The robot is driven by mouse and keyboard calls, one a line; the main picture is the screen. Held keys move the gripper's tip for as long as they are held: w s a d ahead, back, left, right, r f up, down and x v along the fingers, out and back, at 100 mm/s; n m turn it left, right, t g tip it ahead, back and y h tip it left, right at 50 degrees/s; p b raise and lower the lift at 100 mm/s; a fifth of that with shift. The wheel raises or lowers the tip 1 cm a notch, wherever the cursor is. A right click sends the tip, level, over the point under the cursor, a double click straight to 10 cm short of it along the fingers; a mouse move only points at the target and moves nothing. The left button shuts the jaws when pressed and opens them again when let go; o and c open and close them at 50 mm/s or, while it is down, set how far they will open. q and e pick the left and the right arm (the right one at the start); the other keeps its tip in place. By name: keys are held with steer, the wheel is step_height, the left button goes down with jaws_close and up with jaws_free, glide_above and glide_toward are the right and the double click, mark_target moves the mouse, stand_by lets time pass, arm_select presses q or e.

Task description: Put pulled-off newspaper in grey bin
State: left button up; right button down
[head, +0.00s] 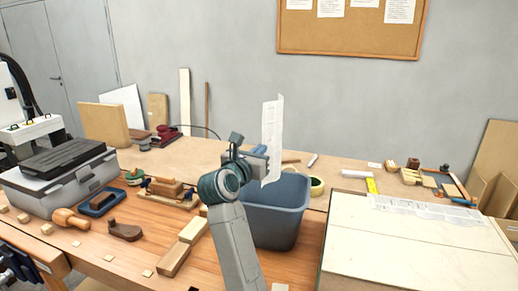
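A sheet of printed newspaper (272,135) hangs upright above the far side of the grey bin (272,222), its lower edge near the rim. My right gripper (261,158) is at the sheet's left edge and appears shut on it; the fingertips are small and partly hidden. My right arm covers the bin's left side. The bin is blue-grey and stands on the wooden bench; its inside is mostly hidden from here. My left gripper is not in view.
A pale panel (400,250) lies right of the bin, with another printed paper strip (425,208) along its far edge. Wood blocks (183,246), a grey toolbox (62,180) and hand tools crowd the left. A tape roll (317,187) sits behind the bin.

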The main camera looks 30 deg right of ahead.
step_height(320, 180, down, 8)
steer(key=b, duration=0.5)
steer(key=c, duration=2.1)
jaws_free()
steer(key=shift+c, duration=0.2)
steer(key=o, duration=0.5)
steer(key=shift+a, duration=0.1)
